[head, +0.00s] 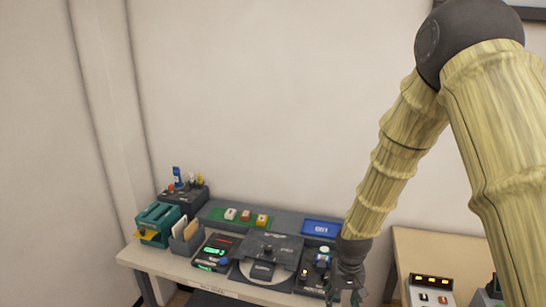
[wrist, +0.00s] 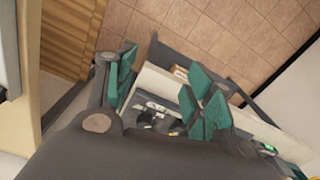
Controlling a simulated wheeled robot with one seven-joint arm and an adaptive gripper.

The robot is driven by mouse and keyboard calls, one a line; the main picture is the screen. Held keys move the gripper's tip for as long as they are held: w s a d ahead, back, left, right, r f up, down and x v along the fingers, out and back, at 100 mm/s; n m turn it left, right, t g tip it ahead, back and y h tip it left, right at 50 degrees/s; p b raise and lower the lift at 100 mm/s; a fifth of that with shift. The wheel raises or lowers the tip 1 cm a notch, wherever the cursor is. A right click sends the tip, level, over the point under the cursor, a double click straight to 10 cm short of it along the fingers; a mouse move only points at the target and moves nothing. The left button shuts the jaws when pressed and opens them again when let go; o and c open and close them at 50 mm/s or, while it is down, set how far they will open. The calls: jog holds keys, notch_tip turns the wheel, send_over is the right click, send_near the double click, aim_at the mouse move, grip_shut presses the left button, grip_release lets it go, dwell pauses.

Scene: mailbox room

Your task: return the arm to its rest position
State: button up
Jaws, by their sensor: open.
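My arm (head: 392,150) comes in from the upper right in the head view, bends at a dark elbow joint and reaches down to the table. My gripper (head: 345,290) hangs at the right end of the workbench, over or close to the black device there. I cannot tell how far the fingertips are above the bench.
A wooden table (head: 430,250) stands to the right. The wall above the bench is clear.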

jog(key=s+f+b, duration=0.1)
jog(key=s+f, duration=1.2)
jog(key=f, duration=0.3)
jog(key=s+d+f+b, duration=0.1)
jog(key=s+f, duration=0.4)
jog(key=s, duration=0.6)
jog(key=s+d+f+b, duration=0.1)
jog(key=s+f, duration=0.4)
jog(key=s, duration=0.6)
jog(key=shift+d+f, duration=0.35)
jog(key=shift+d, duration=0.3)
